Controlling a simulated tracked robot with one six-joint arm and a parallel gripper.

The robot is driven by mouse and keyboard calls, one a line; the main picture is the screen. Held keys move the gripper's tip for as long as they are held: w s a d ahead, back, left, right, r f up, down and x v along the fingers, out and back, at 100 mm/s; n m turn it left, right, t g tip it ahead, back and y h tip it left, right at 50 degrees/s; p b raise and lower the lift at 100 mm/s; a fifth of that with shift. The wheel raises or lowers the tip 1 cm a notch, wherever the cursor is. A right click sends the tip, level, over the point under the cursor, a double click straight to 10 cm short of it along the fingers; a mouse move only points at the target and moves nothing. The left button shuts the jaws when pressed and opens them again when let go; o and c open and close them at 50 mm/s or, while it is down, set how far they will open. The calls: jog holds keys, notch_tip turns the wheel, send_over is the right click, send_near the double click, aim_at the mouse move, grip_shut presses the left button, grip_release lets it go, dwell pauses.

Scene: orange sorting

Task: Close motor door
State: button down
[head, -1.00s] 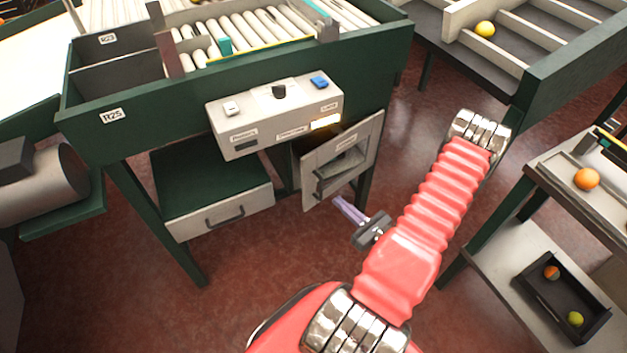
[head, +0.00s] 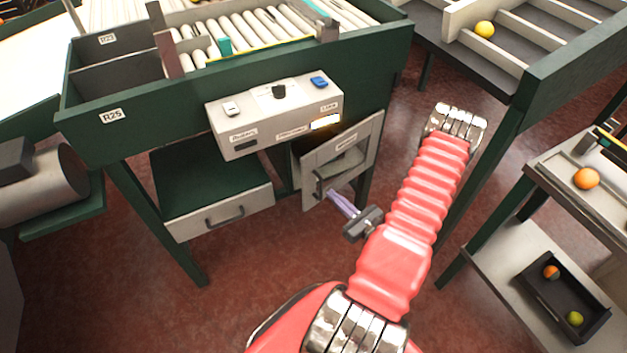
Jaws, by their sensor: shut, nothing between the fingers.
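The motor door (head: 358,146) is a light grey panel with a dark handle near its left edge, below the right end of the grey control box. It stands ajar, swung out from the green frame, with a dark opening behind its left side. My gripper (head: 333,194) has slim purple fingers, shut and empty.
The control box (head: 240,125) has a white button, a black knob, a blue button and a lit lamp. A grey drawer (head: 190,226) with a handle is at the left. A green table leg stands right of the door. Shelves with oranges stand at the right (head: 545,175).

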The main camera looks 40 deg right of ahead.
aim_at(309, 173)
jog(key=w, duration=1)
jog(key=shift+d, duration=0.3)
jog(key=shift+w+d, duration=0.1)
